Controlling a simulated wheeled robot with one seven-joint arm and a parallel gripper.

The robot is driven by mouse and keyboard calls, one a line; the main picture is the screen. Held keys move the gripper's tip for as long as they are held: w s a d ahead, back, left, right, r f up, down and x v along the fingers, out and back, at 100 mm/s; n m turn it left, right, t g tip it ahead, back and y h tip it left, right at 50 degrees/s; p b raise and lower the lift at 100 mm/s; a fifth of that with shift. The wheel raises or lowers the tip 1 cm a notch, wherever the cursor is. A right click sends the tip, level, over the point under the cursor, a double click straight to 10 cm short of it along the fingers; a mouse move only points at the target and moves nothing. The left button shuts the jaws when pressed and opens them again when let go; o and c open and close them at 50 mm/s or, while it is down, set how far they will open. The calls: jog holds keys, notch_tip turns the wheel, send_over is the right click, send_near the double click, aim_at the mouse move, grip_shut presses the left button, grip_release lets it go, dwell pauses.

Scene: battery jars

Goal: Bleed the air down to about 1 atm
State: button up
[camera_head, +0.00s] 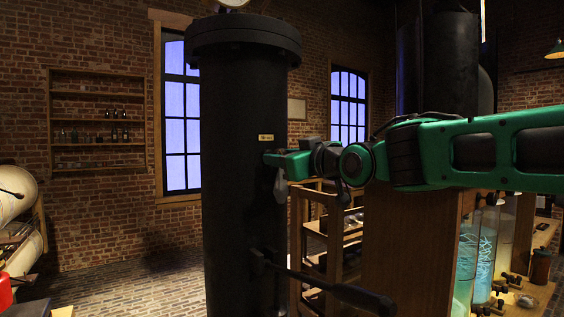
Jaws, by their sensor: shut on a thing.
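A tall black cylinder (240,190) with a wide flanged top stands left of the middle. The bottom edge of a round pale gauge (232,3) shows above it; its dial is cut off, so no pressure can be read. My gripper (272,160), green, reaches in from the right and meets the cylinder's right side, just below a small yellowish plate (265,137). It is shut on a small fitting there, mostly hidden by the jaws; I cannot tell its shape or how it is turned. A black lever (330,285) juts from the cylinder low down, toward the right.
A wooden shelf rack (297,240) and wooden cabinet (410,255) stand right of the cylinder, under my arm. Glass jars with bluish contents (487,250) stand at right. A wall shelf (97,120) holds bottles. Brick floor (150,285) is open at left.

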jog(key=m, duration=0.7)
jog(key=shift+w+d+f, duration=0.1)
jog(key=shift+f, duration=0.05)
jog(key=o, duration=1.2)
jog(key=shift+s, duration=0.2)
jog(key=v, duration=0.4)
jog(key=shift+s+d, duration=0.25)
jog(key=shift+s, duration=0.05)
